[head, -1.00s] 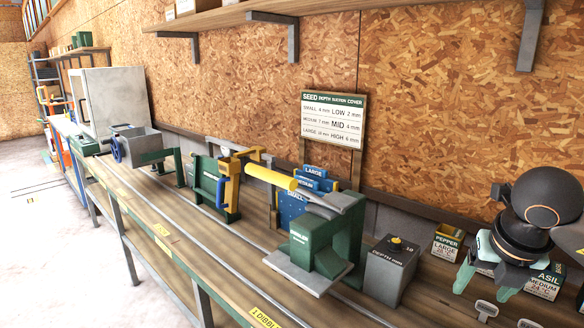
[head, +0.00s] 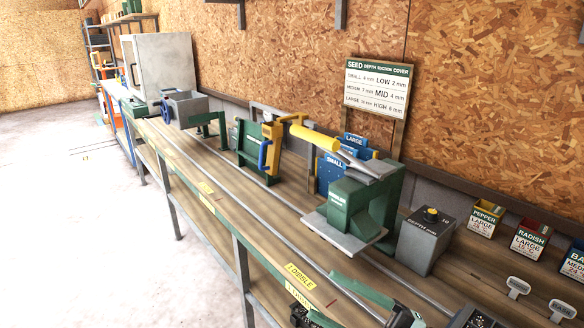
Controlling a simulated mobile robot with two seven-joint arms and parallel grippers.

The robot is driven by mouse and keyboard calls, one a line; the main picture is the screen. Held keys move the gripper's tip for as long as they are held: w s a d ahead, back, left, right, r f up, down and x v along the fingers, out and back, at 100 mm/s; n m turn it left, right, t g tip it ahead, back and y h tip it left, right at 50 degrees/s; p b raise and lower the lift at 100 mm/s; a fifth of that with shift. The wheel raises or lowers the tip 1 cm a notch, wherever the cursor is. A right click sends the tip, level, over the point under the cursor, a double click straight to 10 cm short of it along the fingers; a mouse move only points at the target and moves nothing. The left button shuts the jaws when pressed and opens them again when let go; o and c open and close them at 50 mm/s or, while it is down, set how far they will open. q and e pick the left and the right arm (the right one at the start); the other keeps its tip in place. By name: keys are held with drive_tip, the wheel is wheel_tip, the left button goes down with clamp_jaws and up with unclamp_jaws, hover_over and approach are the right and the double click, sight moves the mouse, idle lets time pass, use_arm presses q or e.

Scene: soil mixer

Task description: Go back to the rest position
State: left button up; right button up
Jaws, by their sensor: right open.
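My right gripper (head: 385,300) shows only in part at the bottom edge of the head view, in front of the green dibbler press. It is open, and I see nothing between its fingers. It is apart from the seed boxes at the right. My left gripper is not in view.
The long wooden bench carries the green dibbler (head: 352,208) with its grey plate, a depth box with a yellow knob (head: 431,215), and pepper (head: 485,218) and radish (head: 529,240) boxes. A seed sign (head: 377,88) stands behind. Dark objects at the bottom edge are cut off. Floor at left is clear.

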drive_tip(key=w+d+f+m+t+h, duration=0.3)
drive_tip(key=d+f+m+t+h, duration=0.2)
drive_tip(key=f+m+t+h, duration=0.6)
drive_tip(key=s+d+f+m+g+h, duration=0.2)
drive_tip(key=s+f+m+g, duration=0.1)
drive_tip(key=f, duration=0.4)
drive_tip(key=s+d+f+m+g+h, duration=0.2)
drive_tip(key=d+f+m+h, duration=0.1)
drive_tip(key=f+m, duration=0.3)
wheel_tip(320, 180, down, 2)
drive_tip(key=shift+s+f+g, duration=0.15)
drive_tip(key=shift+s+g, duration=0.25)
drive_tip(key=s+f+m+g, duration=0.1)
drive_tip(key=s+f, duration=0.2)
drive_tip(key=s+f+m+g+h, duration=0.1)
drive_tip(key=s+f+g, duration=0.1)
drive_tip(key=s+f, duration=0.1)
drive_tip(key=s+f+g, duration=0.1)
drive_tip(key=s+f, duration=0.3)
drive_tip(key=shift+m+g+h, duration=0.4)
drive_tip(key=shift+c, duration=0.2)
